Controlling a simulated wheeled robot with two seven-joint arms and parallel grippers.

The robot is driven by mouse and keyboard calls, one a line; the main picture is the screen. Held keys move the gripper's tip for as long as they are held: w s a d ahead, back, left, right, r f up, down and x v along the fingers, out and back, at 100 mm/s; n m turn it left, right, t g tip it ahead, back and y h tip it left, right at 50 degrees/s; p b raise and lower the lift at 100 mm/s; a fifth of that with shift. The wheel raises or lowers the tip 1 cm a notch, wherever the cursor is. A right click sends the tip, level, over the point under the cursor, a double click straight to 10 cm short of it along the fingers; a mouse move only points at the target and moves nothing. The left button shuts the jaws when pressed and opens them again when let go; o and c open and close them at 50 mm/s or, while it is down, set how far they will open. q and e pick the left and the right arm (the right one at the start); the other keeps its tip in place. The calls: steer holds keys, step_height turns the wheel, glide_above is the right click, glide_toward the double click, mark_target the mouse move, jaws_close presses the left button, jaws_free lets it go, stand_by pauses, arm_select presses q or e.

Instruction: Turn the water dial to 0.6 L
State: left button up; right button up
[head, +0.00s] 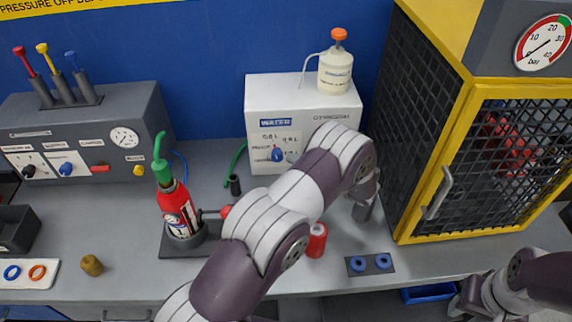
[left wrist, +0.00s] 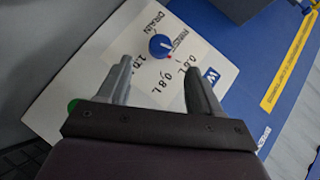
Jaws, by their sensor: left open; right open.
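The water unit (head: 300,95) is a white box with a WATER label at the back of the bench. Its blue dial (head: 277,154) is on the front face, partly crowded by my left arm. In the left wrist view the dial (left wrist: 161,45) has a white pointer line, with DRAIN, PRESET, 0.6 L, 0.8 L and 1.0 L printed around it; I cannot tell its exact setting. My left gripper (left wrist: 158,66) is open and empty, its fingers short of the dial and apart from it. My right gripper (head: 468,303) is at the bottom right, open and away from the unit.
A white bottle (head: 336,72) with an orange cap stands on the unit. A red extinguisher (head: 177,208) stands in a holder to the left. A grey control box (head: 85,135) is at the back left, and a yellow-framed mesh cage (head: 470,160) at the right.

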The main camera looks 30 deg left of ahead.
arm_select(q)
steer(key=v, duration=0.3)
steer(key=shift+s+d+r, duration=0.1)
steer(key=shift+d+r, duration=0.05)
steer(key=shift+d, duration=0.2)
steer(key=w+d+r+m+t+h, duration=0.1)
steer(key=w+d+r+t+h, duration=0.35)
steer(key=r+h, duration=0.35)
steer(key=s+d+h, duration=0.3)
steer(key=s+h, duration=0.1)
steer(key=s, duration=0.3)
steer(key=s+a+g, duration=0.1)
steer(key=s+g, duration=0.2)
steer(key=s, duration=0.8)
steer(key=s+a+g+h, duration=0.1)
steer(key=s+g, duration=0.3)
steer(key=s, duration=0.6)
steer(key=shift+s+a+f, duration=0.35)
steer(key=shift+f, duration=0.1)
steer(key=shift+s, duration=0.1)
